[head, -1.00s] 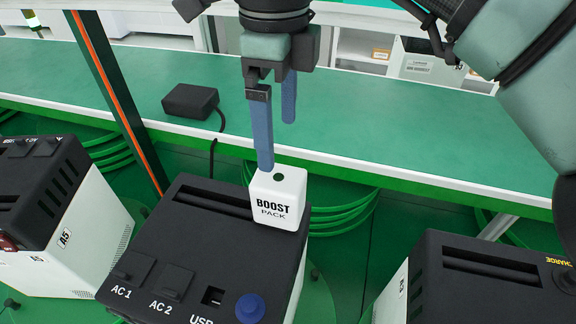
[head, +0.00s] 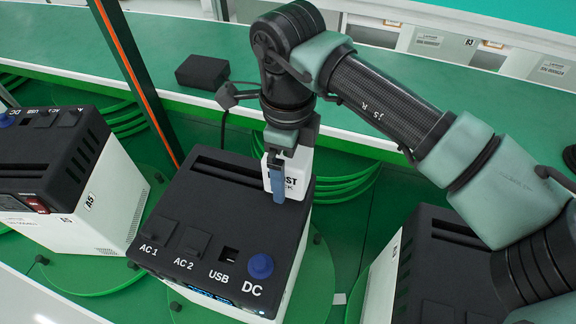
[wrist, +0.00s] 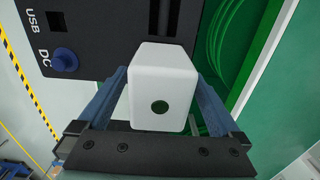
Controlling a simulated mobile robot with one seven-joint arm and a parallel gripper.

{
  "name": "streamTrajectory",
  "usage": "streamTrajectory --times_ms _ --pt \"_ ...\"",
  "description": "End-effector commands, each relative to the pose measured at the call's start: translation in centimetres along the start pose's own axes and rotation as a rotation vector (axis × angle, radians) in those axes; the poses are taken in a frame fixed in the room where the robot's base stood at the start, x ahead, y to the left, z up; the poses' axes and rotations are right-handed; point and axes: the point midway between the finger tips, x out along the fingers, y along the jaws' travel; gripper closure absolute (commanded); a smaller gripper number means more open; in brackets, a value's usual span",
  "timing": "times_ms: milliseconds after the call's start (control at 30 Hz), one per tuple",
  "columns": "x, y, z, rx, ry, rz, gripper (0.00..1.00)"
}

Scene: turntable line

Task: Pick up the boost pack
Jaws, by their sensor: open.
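The boost pack (head: 297,178) is a small white block with black lettering. It stands at the right back corner of the black top of a power station (head: 190,215). My gripper (head: 278,185) is lowered around it, one blue finger in front of its face and partly hiding the lettering. In the wrist view the boost pack (wrist: 162,85), with a dark green dot on its top, sits between the two blue fingers of my gripper (wrist: 165,95). The fingers are open, with a gap visible beside the pack on the right; contact on the left is unclear.
A second power station (head: 50,150) stands at left and another (head: 440,260) at right. A black adapter (head: 203,72) lies on the green bench (head: 400,75) behind. A dark post with an orange stripe (head: 135,80) rises at the left. The station's front top has a blue DC knob (head: 260,266).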

Motion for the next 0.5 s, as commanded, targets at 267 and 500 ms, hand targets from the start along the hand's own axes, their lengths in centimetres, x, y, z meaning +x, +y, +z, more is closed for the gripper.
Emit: streamTrajectory --times_ms 267,500 --pt "0.78 0.00 -0.01 0.000 0.000 -0.001 0.00" --pt "0.74 0.00 0.00 0.000 0.000 0.000 0.34"
